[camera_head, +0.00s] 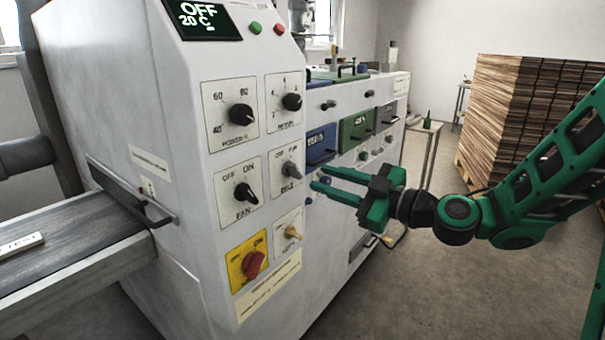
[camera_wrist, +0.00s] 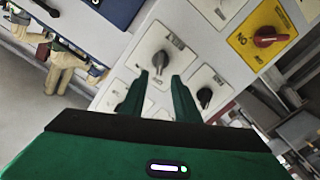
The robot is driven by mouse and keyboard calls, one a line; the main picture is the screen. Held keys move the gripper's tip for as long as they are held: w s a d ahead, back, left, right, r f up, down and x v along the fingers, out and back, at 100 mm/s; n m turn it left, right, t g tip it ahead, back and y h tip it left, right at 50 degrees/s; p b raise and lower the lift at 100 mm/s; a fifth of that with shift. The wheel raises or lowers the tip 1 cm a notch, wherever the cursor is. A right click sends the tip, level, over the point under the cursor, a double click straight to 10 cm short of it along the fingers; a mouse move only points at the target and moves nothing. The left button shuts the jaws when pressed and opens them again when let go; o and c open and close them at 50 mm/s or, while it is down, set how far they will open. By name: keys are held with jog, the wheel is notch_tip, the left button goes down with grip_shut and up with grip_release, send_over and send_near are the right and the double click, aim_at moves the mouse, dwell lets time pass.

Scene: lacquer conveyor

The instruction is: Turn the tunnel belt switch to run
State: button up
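The tunnel belt switch (camera_head: 291,170) is a grey knob on a white plate labelled OFF and apparently RUN, on the machine's front panel. In the wrist view the same grey knob (camera_wrist: 161,60) lies just ahead of the fingertips, roughly centred between them. Its pointer setting is too small to tell surely. My gripper (camera_head: 317,178) is open and empty, close in front of the knob's right side in the head view. In the wrist view the two green fingers of my gripper (camera_wrist: 160,80) are apart, with no clear contact on the knob.
The black fan knob (camera_head: 244,194) sits left of the belt switch, with a red main switch (camera_head: 253,264) on yellow and a brass key switch (camera_head: 291,232) below. Black dials (camera_head: 241,114) are above. A conveyor (camera_head: 75,240) is left; stacked boards (camera_head: 520,120) stand right.

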aim_at(297, 171)
jog(key=x, duration=0.7)
jog(key=shift+w+a, duration=0.25)
jog(key=shift+a, duration=0.05)
